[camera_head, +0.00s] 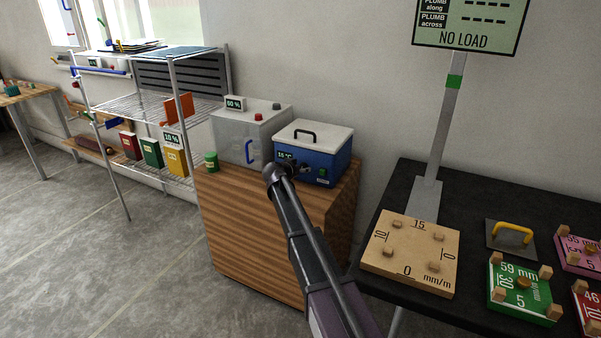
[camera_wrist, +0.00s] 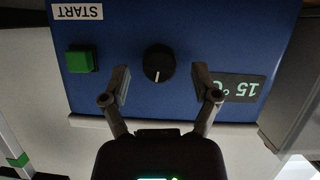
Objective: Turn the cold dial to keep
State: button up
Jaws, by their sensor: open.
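The black dial (camera_wrist: 158,63) is on the front of the blue box (camera_head: 333,161). A pale mark on the dial points to the lower side in the wrist view. Beside it are a display (camera_wrist: 240,88) reading 15 °C, upside down in the wrist view, and a green button (camera_wrist: 80,60) under a START label (camera_wrist: 77,11). My gripper (camera_wrist: 160,82) is open, with one finger on each side of the dial and gaps to it. In the head view my arm reaches the box front and hides the dial.
The blue box, with its pale handled lid (camera_head: 314,136), stands on a wooden cabinet (camera_head: 263,235) next to a grey box (camera_head: 249,134) reading 60 %. A small green tin (camera_head: 211,162) sits at the cabinet's left. A black table (camera_head: 398,190) with blocks is at right.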

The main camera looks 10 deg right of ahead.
jog(key=shift+w+d+f, duration=0.15)
jog(key=shift+w+d, duration=0.1)
jog(key=shift+w, duration=0.05)
grip_shut()
jog(key=shift+n+g+h, duration=0.4)
jog(key=shift+n+h, duration=0.1)
jog(key=shift+n, duration=0.2)
grip_release()
jog(key=shift+m, duration=0.3)
